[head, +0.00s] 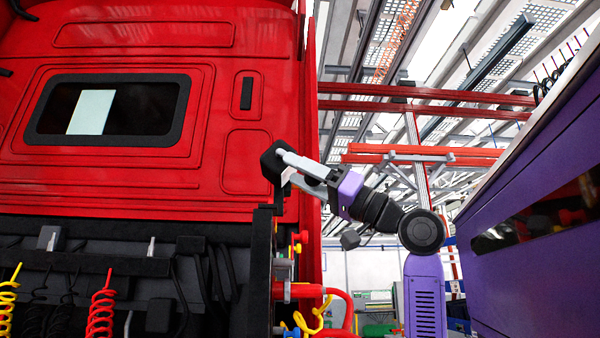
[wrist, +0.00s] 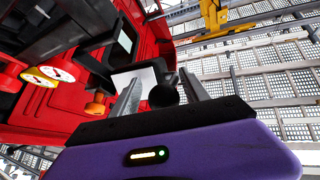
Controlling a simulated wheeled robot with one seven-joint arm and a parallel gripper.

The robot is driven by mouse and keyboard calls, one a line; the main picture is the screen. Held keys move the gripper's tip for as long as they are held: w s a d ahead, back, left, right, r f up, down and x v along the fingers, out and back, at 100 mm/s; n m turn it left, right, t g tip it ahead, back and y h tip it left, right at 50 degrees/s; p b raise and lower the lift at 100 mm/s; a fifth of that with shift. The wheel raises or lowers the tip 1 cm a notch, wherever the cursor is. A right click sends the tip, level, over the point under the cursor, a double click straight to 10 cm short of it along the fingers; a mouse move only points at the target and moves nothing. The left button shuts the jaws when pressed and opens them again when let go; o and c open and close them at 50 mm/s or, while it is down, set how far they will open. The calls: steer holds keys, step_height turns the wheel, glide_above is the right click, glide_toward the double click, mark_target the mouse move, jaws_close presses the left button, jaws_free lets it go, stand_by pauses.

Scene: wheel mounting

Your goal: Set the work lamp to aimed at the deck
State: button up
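The work lamp (head: 271,160) appears to be the black box-shaped head beside the right edge of the red cab, above a dark upright post. In the wrist view a pale flat panel (wrist: 150,78), which may be its face, shows between my fingers. A round black knob (wrist: 163,95) also shows between them. My gripper (head: 284,164) reaches in from the right, its pale fingers close to the lamp head. The wrist view shows both fingers of my gripper (wrist: 160,78) spread apart. Whether they touch the lamp or knob cannot be told. The deck cannot be made out.
The red truck cab (head: 150,120) fills the left, with coiled hoses (head: 101,310) and dark brackets below. Red pipework and yellow fittings (head: 297,248) sit just under my gripper. A purple body (head: 540,250) stands at the right.

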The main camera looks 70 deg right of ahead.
steer(key=shift+a, duration=0.15)
steer(key=b+v, duration=0.2)
steer(key=v, duration=0.5)
steer(key=shift+s+f, duration=0.2)
steer(key=shift+s, duration=0.15)
steer(key=shift+s, duration=0.1)
stand_by(0.4)
